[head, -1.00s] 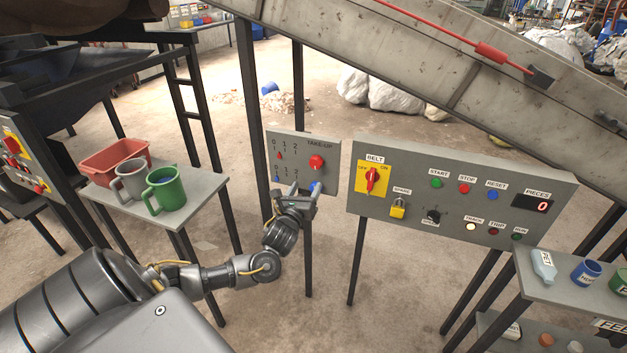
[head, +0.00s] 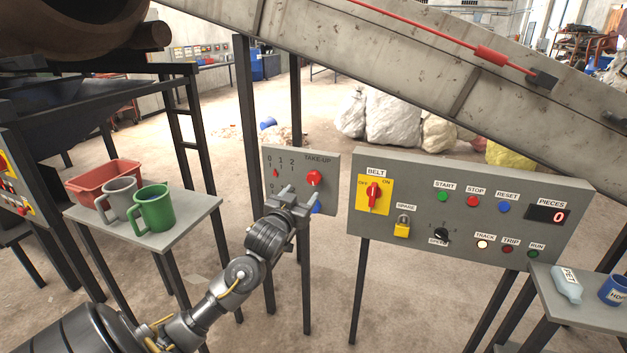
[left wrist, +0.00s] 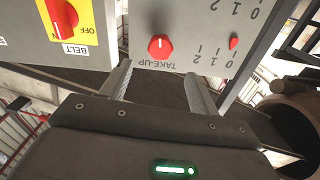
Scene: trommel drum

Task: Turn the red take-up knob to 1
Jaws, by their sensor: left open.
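The red take-up knob (head: 315,178) sits at the upper right of the small grey take-up panel (head: 328,163). A small red pointer (head: 276,173) sits under the panel's 0-1-2 scale, near its 0 end; its exact reading is unclear. A blue knob (head: 317,208) below is partly hidden by my gripper. My left gripper (head: 299,196) is open and empty in front of the panel, below the red knob. In the upside-down left wrist view the red knob (left wrist: 161,47) lies beyond and between the fingertips (left wrist: 160,80), apart from them. My right gripper is out of view.
The belt control panel (head: 480,235) stands close on the right, with a red belt switch (head: 373,196). A side table (head: 190,222) on the left carries a green mug (head: 154,208), a grey mug (head: 118,199) and a red bin (head: 90,183). A sloping conveyor (head: 400,55) passes above.

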